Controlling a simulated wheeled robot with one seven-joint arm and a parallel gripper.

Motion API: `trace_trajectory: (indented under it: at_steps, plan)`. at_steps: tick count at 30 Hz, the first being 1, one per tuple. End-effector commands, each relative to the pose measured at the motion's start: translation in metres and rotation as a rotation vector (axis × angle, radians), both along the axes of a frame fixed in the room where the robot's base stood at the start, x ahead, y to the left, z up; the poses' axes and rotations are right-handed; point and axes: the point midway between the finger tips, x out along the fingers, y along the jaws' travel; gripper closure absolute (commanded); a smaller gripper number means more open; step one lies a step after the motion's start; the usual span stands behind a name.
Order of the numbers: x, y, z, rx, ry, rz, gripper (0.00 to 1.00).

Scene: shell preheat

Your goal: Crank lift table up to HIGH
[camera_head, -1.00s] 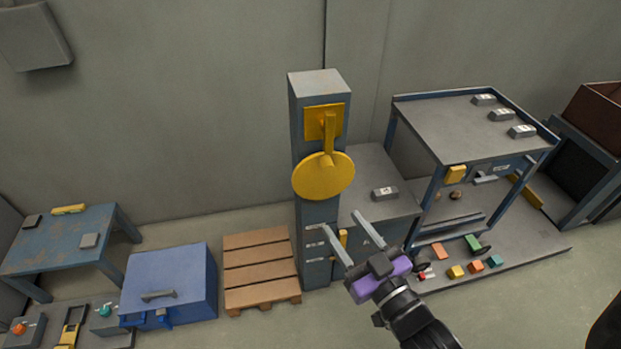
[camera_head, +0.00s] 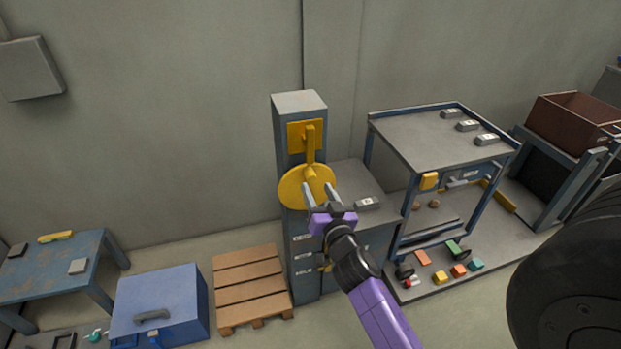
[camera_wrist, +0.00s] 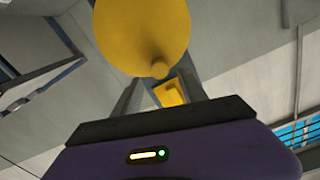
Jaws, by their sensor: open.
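A grey column (camera_head: 297,104) stands by the wall with a yellow plate and a vertical yellow arm on its front. Below the arm is a round yellow crank disc (camera_head: 295,192), large in the wrist view (camera_wrist: 140,30), where a small round knob (camera_wrist: 160,68) sticks out from it. A low grey table surface (camera_head: 345,178) with one metal block adjoins the column at right. White labels (camera_head: 302,238) run down the column; their text is too small to read. My gripper (camera_head: 319,192) is open in front of the disc's right part, its fingers either side of the knob in the wrist view. Contact cannot be told.
A taller blue-framed table (camera_head: 430,135) with several metal blocks stands to the right. Coloured blocks (camera_head: 458,271) lie on its base. A wooden pallet (camera_head: 250,285) and a blue box (camera_head: 160,305) are at left. A brown bin (camera_head: 575,120) stands far right.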

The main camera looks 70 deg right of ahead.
Motion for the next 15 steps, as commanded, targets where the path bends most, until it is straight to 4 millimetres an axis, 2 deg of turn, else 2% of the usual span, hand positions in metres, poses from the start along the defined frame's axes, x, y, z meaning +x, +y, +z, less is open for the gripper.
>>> trace_trajectory:
  at_steps: [7, 15]
  plan:
    - [0.025, -0.028, 0.003, -0.002, 0.0, 0.001, 0.5]
    - [0.035, -0.041, 0.001, -0.001, 0.001, 0.0, 0.5]
